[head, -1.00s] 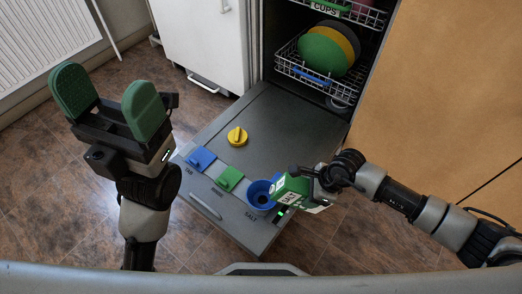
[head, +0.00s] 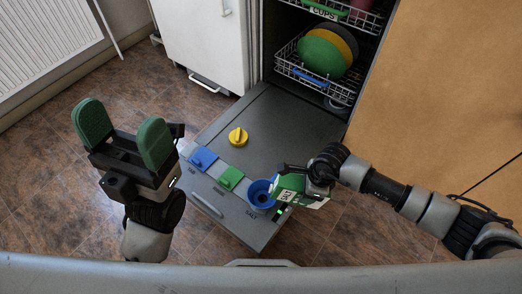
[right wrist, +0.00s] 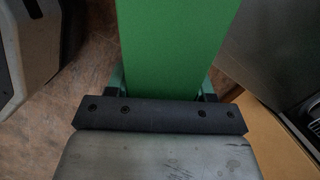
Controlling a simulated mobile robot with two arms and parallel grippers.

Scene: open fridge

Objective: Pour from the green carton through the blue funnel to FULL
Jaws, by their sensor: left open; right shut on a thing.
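The blue funnel (head: 261,195) stands near the front right of the open door, beside the SALT marking. The green and white carton (head: 291,184) is tilted just right of the funnel, with its left end close to the funnel's rim. I cannot tell whether they touch or whether anything flows. My right gripper (head: 305,185) is shut on the carton. In the right wrist view the green carton (right wrist: 178,45) fills the space between the fingers. My left gripper (head: 123,140) is open and empty, over the floor left of the door. The funnel's outlet and any FULL mark are hidden.
The lowered grey door (head: 275,125) carries a yellow knob (head: 238,137), a blue lid (head: 203,158) and a green lid (head: 230,178). A green light (head: 279,212) shows by the funnel. Racks with plates (head: 322,52) stand behind. A wooden panel (head: 440,90) is at right.

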